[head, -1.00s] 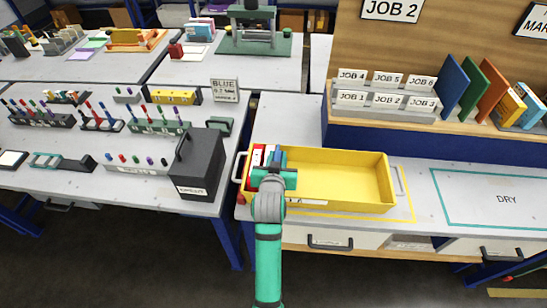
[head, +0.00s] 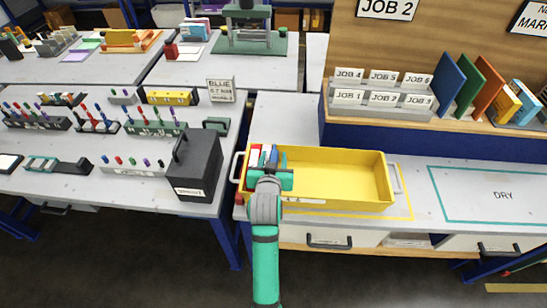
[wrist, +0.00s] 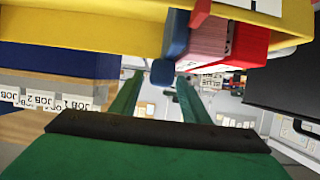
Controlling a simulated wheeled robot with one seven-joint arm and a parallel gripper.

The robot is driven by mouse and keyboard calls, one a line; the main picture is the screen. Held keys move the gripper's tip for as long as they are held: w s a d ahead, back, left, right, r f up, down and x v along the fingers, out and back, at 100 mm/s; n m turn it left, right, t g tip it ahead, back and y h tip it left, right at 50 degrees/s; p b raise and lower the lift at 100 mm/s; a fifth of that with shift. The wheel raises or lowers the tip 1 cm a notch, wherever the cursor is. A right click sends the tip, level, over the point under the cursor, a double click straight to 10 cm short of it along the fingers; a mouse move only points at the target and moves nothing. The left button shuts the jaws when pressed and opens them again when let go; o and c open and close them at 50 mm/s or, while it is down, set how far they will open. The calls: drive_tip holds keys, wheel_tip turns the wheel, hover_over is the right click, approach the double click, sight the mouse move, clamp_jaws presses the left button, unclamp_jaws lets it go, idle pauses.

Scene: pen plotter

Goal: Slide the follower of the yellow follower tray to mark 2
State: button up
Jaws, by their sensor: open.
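The yellow follower tray (head: 330,178) stands on the bench and also fills the top of the wrist view (wrist: 90,22). Its blue follower (head: 274,154) is near the tray's left end, against red and white boxes (head: 256,156). In the wrist view the follower (wrist: 176,34) has a rounded blue knob (wrist: 162,73) pointing down in the picture. My gripper (head: 269,168) is over the tray's left part, open, fingers apart. In the wrist view the knob appears between the green fingertips (wrist: 158,82); I cannot tell whether they touch it. Mark 2 is not readable.
The tray is empty right of the follower. A black box (head: 195,168) stands left of it on the neighbouring bench. The job rack (head: 385,115) and blue, green and orange boards (head: 468,88) are behind. A DRY outline (head: 500,195) lies right.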

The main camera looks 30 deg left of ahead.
drive_tip(key=v, duration=1)
drive_tip(key=shift+s+d+f, duration=0.1)
drive_tip(key=shift+s, duration=0.1)
drive_tip(key=s+d+f+m+t+h, duration=0.2)
drive_tip(key=s+d+f+m, duration=0.1)
drive_tip(key=s+d+f, duration=0.95)
drive_tip(key=s+d+r+h, duration=0.1)
drive_tip(key=s+d+r, duration=0.1)
drive_tip(key=s+d, duration=0.3)
drive_tip(key=s+d+r+m+t+h, duration=0.1)
drive_tip(key=s+d, duration=0.4)
drive_tip(key=s, duration=0.8)
drive_tip(key=shift+r+h, duration=0.4)
drive_tip(key=shift+h, duration=0.1)
idle(0.4)
